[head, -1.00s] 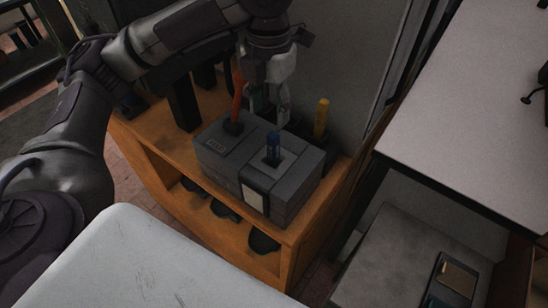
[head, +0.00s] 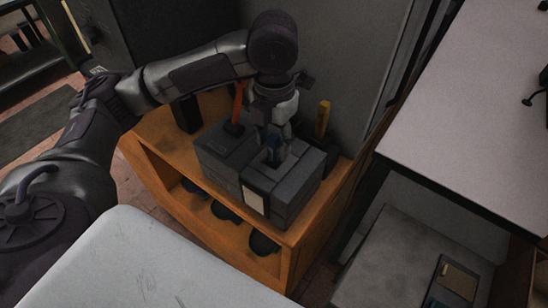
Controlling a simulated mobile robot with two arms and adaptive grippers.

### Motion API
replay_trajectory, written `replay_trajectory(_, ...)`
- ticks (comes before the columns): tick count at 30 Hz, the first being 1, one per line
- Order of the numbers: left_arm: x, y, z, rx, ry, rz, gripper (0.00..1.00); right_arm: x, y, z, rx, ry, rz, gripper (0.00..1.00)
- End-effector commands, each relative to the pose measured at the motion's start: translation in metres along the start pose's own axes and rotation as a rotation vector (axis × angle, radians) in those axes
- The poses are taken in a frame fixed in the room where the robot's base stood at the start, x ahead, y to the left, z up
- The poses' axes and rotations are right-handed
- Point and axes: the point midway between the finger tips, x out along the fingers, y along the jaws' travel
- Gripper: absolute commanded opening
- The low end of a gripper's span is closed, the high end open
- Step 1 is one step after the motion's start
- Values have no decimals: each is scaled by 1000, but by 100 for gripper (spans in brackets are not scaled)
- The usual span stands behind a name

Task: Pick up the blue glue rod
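The blue glue rod (head: 274,152) stands upright in the right part of a dark grey box-shaped holder (head: 222,163). It is partly hidden by my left gripper (head: 273,143). That gripper points down from above, with its fingers around or just in front of the rod's upper part. The view is too dark and small to tell whether the fingers touch or clamp it. My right gripper is not in view.
An orange-red rod (head: 238,103) stands in the holder's left part, close to my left gripper. A yellow rod (head: 322,120) stands behind at the right. The holder sits on an orange wooden shelf (head: 165,165) against a grey wall. A white tabletop (head: 130,265) lies in front.

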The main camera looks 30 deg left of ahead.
Motion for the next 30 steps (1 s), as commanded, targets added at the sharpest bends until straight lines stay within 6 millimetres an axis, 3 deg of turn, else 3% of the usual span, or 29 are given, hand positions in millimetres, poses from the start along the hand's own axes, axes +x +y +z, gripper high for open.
replay_trajectory(1,0,0,0,0,0,0,33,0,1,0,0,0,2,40)
replay_trajectory(7,0,0,0,-1,0,0,0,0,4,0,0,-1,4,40)
replay_trajectory(20,-7,0,1,-1,-2,0,0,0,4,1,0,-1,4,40)
replay_trajectory(30,-72,1,1,-3,-5,3,0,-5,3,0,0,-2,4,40)
